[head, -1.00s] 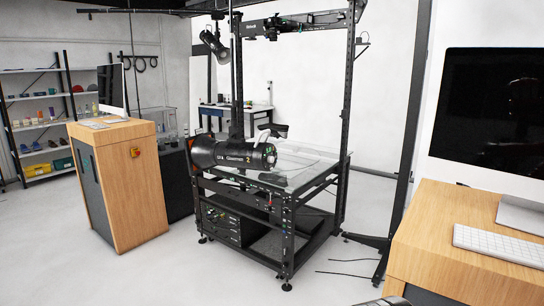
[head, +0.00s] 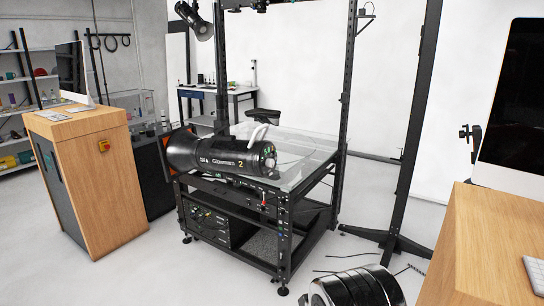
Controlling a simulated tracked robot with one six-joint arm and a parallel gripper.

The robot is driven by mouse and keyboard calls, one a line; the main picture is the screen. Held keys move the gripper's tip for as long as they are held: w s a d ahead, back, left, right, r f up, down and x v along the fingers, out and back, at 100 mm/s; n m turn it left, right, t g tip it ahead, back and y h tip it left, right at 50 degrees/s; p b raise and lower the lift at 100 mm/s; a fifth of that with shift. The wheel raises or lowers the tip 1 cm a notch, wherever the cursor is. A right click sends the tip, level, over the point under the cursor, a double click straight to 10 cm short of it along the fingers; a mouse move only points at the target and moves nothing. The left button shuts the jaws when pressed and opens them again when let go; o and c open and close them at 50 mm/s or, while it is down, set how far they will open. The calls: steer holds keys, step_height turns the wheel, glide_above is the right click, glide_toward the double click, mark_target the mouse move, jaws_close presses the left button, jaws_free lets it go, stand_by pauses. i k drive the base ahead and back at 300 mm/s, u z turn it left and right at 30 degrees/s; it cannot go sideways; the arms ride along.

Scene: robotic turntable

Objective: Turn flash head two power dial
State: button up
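The flash head marked "2" (head: 225,153) is a black cylinder lying sideways in front of the turntable's glass top, its flared end to the left. Its rear end faces right and carries small coloured controls (head: 270,149); the power dial is too small to make out. A white handle-like shape stands just above the rear end. The black turntable frame (head: 285,228) stands below and around it. My gripper is not in view.
A wooden cabinet (head: 90,190) with a monitor stands at the left. A wooden desk (head: 490,245) with a large screen (head: 518,95) is at the right. A black stand (head: 398,200) and floor cables are right of the turntable.

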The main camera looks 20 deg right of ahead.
mark_target(270, 162)
steer(key=i, duration=1.1)
steer(key=u, duration=0.7)
